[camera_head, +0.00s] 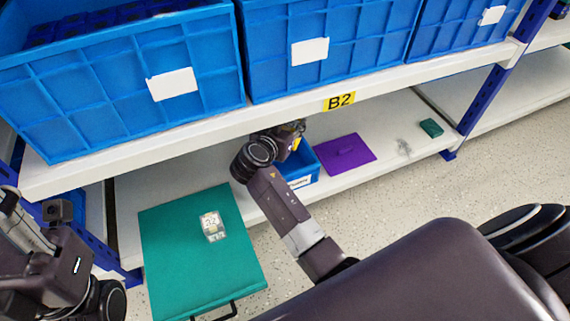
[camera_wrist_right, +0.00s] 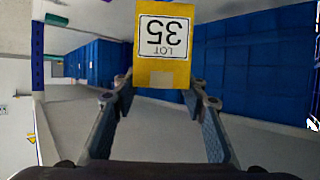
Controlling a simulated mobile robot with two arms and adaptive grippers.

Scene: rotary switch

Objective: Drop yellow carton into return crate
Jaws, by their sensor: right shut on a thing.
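The yellow carton (camera_wrist_right: 163,72) is in my right gripper (camera_wrist_right: 160,88), between its two fingertips. Its white label reads "LOT 35" upside down in the right wrist view. In the head view only a small yellow part of the carton (camera_head: 296,144) shows beside my right gripper (camera_head: 292,134), which is partly hidden by my wrist. A small open blue crate (camera_head: 302,181) with a white label stands on the lower shelf, just below the gripper and partly covered by my arm. The label is too small to read surely. My left gripper (camera_head: 22,235) is at the left edge; its fingers are unclear.
The upper shelf (camera_head: 215,127), marked B2, overhangs the lower one and carries large blue crates (camera_head: 120,85). A purple flat piece (camera_head: 345,154) lies right of the small crate, a green box (camera_head: 431,128) farther right. A teal board (camera_head: 190,260) bears a clear item marked 32 (camera_head: 212,226).

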